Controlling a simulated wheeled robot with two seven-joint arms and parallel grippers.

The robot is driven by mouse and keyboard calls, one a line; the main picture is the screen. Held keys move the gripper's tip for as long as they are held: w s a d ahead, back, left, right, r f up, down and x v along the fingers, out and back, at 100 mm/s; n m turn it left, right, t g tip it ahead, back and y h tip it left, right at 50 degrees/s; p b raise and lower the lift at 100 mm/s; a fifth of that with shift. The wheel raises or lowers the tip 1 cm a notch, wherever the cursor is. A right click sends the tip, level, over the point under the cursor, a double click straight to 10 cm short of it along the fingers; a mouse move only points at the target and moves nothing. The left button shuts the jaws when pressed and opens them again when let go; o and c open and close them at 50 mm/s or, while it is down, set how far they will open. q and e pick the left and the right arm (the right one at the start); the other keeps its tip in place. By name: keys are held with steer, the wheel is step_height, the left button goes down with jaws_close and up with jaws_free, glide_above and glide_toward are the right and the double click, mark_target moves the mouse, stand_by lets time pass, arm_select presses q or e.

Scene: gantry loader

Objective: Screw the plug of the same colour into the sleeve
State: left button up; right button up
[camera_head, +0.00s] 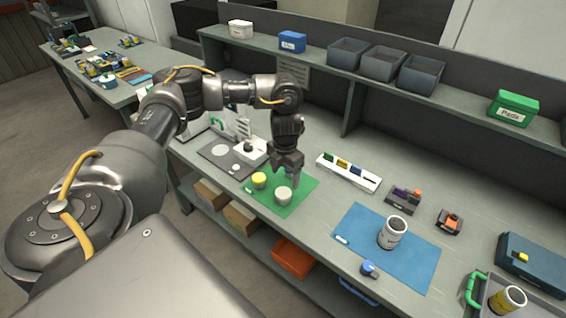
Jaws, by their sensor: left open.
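On a green mat (300,203) stand a yellow-topped plug (259,180) and a pale grey-white plug (284,196). A bit of blue shows behind my left gripper's fingers; I cannot tell what it is. My left gripper (287,176) points down over the back of the green mat, open, just behind the pale plug. I cannot tell whether it touches anything. My right gripper is out of view.
A tray (479,293) at the right front holds a yellow-marked cylinder (508,299). A white rack (348,173) and small dark holders (403,200) stand behind the mats. A shelf (385,82) with bins overhangs the back.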

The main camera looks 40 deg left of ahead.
mark_target(283, 192)
arm_select(q)
step_height(283, 192, down, 4)
steer(key=shift+s+a+r, duration=0.1)
steer(key=shift+a, duration=0.05)
steer(key=shift+f+p, duration=0.3)
steer(key=shift+f, duration=0.2)
steer(key=shift+f, duration=0.15)
step_height(283, 192, down, 4)
steer(key=p, duration=0.2)
steer(key=shift+f+p, duration=0.1)
steer(key=shift+p, duration=0.25)
steer(key=shift+a+f, duration=0.1)
steer(key=shift+f, duration=0.3)
steer(key=c, duration=1.1)
